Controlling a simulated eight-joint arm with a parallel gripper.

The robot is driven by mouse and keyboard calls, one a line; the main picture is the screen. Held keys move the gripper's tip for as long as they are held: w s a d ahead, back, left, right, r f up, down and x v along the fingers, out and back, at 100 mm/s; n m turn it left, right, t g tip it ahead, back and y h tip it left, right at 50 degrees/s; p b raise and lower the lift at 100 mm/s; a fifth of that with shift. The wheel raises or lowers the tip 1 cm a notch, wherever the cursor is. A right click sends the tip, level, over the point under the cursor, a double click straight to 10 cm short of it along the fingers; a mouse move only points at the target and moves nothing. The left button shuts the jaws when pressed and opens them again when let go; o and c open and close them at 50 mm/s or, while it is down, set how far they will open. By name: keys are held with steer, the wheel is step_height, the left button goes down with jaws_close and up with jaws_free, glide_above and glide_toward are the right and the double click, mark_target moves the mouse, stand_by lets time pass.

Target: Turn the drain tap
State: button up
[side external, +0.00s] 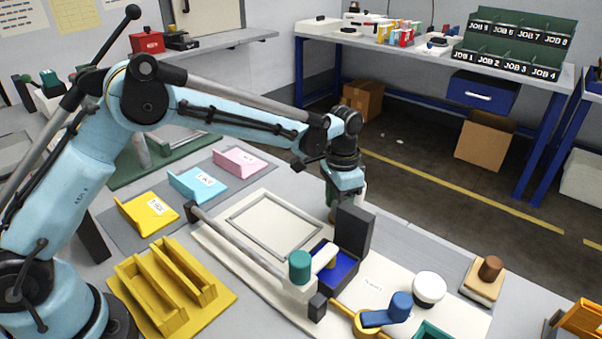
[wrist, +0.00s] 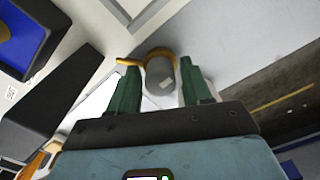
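My gripper (side external: 335,207) points down at the far edge of the white plotter base (side external: 262,278), partly hidden behind a dark upright block (side external: 354,232). In the wrist view its two green fingers (wrist: 158,65) stand apart. A rounded grey piece (wrist: 160,82) with a pale mark shows between them, with an orange-yellow bar (wrist: 155,54) at its far side. I cannot tell whether the fingers touch it. No part is clearly labelled as the drain tap.
A teal-topped post (side external: 300,266) stands on the plotter's crossbar near a blue-lined tray (side external: 338,268). A white round knob (side external: 429,288) and a brown-handled stamp (side external: 488,275) are to the right. Yellow, blue and pink holders (side external: 237,160) line the left. The grey tabletop (side external: 410,243) behind the plotter is clear.

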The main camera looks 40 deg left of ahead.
steer(key=c, duration=0.8)
steer(key=shift+n, duration=0.4)
steer(key=n, duration=0.7)
steer(key=shift+n, duration=0.3)
steer(key=n, duration=0.4)
steer(key=shift+d, duration=0.1)
steer(key=shift+n, duration=2.2)
